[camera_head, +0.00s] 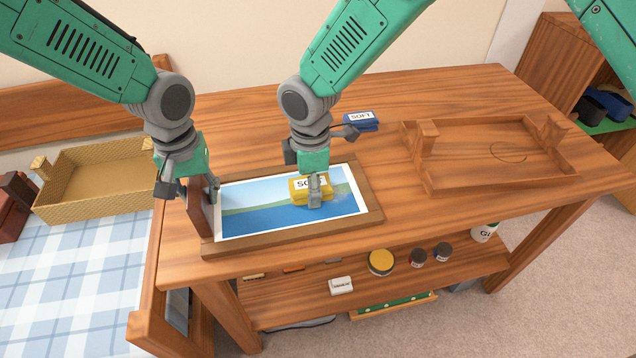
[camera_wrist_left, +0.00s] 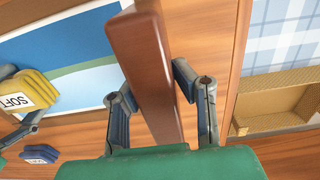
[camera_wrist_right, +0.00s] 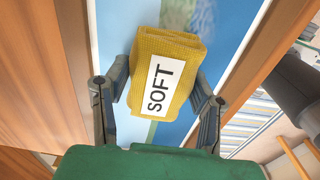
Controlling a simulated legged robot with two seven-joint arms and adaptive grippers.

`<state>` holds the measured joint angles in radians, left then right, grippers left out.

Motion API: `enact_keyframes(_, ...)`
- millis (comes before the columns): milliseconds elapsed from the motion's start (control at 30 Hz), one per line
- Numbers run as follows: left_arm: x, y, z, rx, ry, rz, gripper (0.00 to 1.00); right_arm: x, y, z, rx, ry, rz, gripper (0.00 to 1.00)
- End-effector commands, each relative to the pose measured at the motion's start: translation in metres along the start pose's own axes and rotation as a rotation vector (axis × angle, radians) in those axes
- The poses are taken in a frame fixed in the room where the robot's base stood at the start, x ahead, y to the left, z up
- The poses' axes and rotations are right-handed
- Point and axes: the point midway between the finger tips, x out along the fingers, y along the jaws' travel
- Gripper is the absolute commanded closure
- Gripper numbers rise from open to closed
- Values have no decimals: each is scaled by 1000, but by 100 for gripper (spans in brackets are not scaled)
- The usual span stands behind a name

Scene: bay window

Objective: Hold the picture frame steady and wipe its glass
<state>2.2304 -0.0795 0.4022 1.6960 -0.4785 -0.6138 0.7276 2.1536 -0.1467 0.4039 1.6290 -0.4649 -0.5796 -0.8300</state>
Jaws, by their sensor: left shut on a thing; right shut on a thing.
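The wooden picture frame (camera_head: 375,203) lies flat on the table, with a blue and green landscape under its glass (camera_head: 250,219). A greyish patch shows on the picture just right of the cloth. My left gripper (camera_head: 186,190) is shut on a reddish-brown bar (camera_wrist_left: 148,70) at the frame's left end; how the bar joins the frame is unclear. My right gripper (camera_head: 314,190) is shut on a folded yellow cloth (camera_wrist_right: 168,65) labelled SOFT. The cloth is over the glass right of centre and appears to touch it.
A blue folded cloth (camera_head: 361,121) labelled SOFT lies behind the frame. A wooden tray (camera_head: 480,181) with raised ends takes up the table's right. Jars and small items stand on the lower shelf (camera_head: 300,311). A wicker basket (camera_head: 95,205) sits at left on a checked cloth.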

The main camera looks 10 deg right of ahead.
Motion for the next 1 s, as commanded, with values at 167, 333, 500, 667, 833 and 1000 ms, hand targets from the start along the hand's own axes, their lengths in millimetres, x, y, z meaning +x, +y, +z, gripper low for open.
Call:
enact_keyframes(167, 2, 1, 2, 1, -5, 0, 100, 5, -6, 8, 0, 0, -15, 96)
enact_keyframes(333, 2, 0, 2, 0, -5, -3, 100, 5, -6, 26, 1, -4, -16, 96)
enact_keyframes(500, 2, -2, 2, 0, -5, -6, 100, 3, -5, 42, 3, -6, -16, 96)
enact_keyframes(667, 2, -2, 2, -1, -5, -6, 100, 2, -4, 53, 2, -7, -14, 96)
enact_keyframes(833, 2, -2, 2, -1, -5, -5, 100, 0, -4, 52, 1, -6, -12, 96)
enact_keyframes(1000, 2, -1, 2, -1, -4, -4, 100, -2, -3, 41, 0, -4, -9, 96)
